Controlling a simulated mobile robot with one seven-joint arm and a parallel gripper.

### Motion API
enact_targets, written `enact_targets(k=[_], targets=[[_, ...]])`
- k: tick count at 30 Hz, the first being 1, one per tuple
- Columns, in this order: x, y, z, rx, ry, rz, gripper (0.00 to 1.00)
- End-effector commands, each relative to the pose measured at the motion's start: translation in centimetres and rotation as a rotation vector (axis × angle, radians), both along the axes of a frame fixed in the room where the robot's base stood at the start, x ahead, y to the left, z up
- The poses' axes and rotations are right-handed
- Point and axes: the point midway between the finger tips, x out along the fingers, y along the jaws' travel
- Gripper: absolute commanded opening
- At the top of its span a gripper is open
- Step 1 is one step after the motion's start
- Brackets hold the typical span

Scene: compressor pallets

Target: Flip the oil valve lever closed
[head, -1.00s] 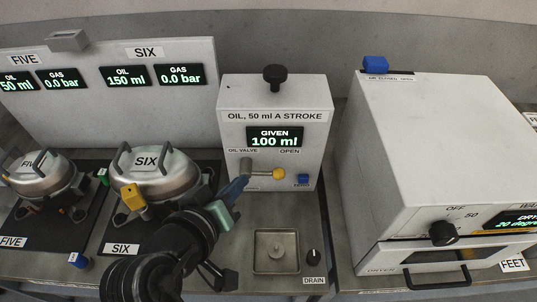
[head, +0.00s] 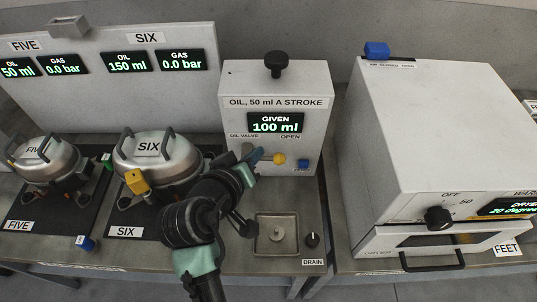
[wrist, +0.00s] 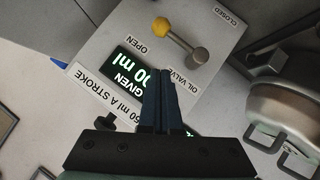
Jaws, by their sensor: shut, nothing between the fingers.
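The oil valve lever (head: 279,159) has a yellow ball end and sits on the front of the white oil dispenser (head: 315,140). It points right, on the side of the OPEN label. In the wrist view the lever (wrist: 180,39) runs from a round metal pivot to the yellow ball, and the CLOSED label (wrist: 230,15) lies further off. My gripper (head: 255,155) is shut and empty in front of the dispenser, just left of the ball, and hides the lever's pivot in the head view. In the wrist view its fingertips (wrist: 160,78) appear below the lever; contact cannot be told.
The dispenser display (head: 276,123) reads 100 ml. Compressor six (head: 150,160) stands left of my arm, with compressor five (head: 43,160) beyond. A drain tray (head: 277,250) lies below the dispenser. A white dryer (head: 430,140) stands at the right.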

Motion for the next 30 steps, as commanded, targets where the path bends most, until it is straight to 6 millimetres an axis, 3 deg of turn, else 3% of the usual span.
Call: enact_targets(k=[4, 12, 30], targets=[[2.1, -0.9, -1.2, 0.0, 0.002, -0.001, 0.0], [2.5, -2.6, -4.1, 0.0, 0.001, -0.001, 0.0], [3.0, -3.0, -4.6, 0.017, -0.001, -0.001, 0.0]])
